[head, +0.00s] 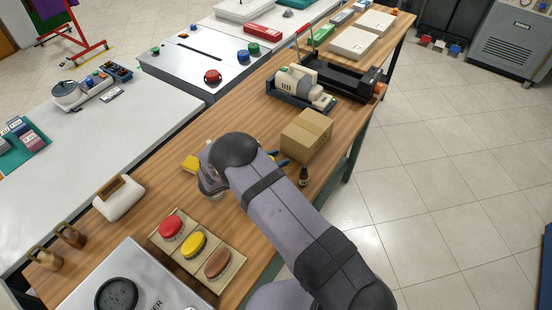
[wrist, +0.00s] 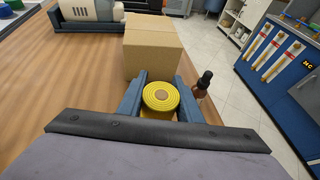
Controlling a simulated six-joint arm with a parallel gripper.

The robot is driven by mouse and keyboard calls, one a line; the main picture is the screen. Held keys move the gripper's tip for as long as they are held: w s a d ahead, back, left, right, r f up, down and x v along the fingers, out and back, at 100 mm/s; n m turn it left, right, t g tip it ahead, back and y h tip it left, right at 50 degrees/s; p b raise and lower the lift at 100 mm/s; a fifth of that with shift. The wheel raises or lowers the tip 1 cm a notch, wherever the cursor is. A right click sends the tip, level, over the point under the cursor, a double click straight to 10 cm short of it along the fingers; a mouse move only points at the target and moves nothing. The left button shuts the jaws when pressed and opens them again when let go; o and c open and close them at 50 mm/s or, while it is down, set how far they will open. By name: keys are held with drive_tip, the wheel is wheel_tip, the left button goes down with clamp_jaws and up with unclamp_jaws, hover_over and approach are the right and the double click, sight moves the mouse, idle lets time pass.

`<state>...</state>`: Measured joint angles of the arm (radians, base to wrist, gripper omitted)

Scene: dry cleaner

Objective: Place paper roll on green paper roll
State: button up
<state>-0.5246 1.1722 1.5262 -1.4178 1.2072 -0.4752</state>
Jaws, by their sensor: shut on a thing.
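A yellow paper roll (wrist: 160,97) with ringed edges and a brown core shows end-up in the wrist view. It sits between the two blue fingers of my gripper (wrist: 160,88), which is shut on it. In the head view my arm hides the roll, and only a bit of blue finger (head: 283,160) shows beside the cardboard box. I cannot make out a green paper roll in either view; it may be hidden behind my arm or the box.
A cardboard box (head: 306,135) stands just beyond my gripper, with a small dark bottle (head: 303,176) to its right. A yellow item (head: 190,163) lies left of my wrist. A tray of colored pads (head: 218,266) lies nearer. A machine (head: 302,88) stands farther along the wooden table.

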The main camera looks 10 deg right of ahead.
drive_tip(key=shift+f, duration=0.2)
drive_tip(key=o, duration=1)
drive_tip(key=shift+o, duration=0.2)
drive_tip(key=shift+r, duration=0.15)
drive_tip(key=shift+a+r, duration=0.1)
drive_tip(key=b+v, duration=0.4)
drive_tip(key=v, duration=0.8)
drive_tip(key=shift+b, duration=0.35)
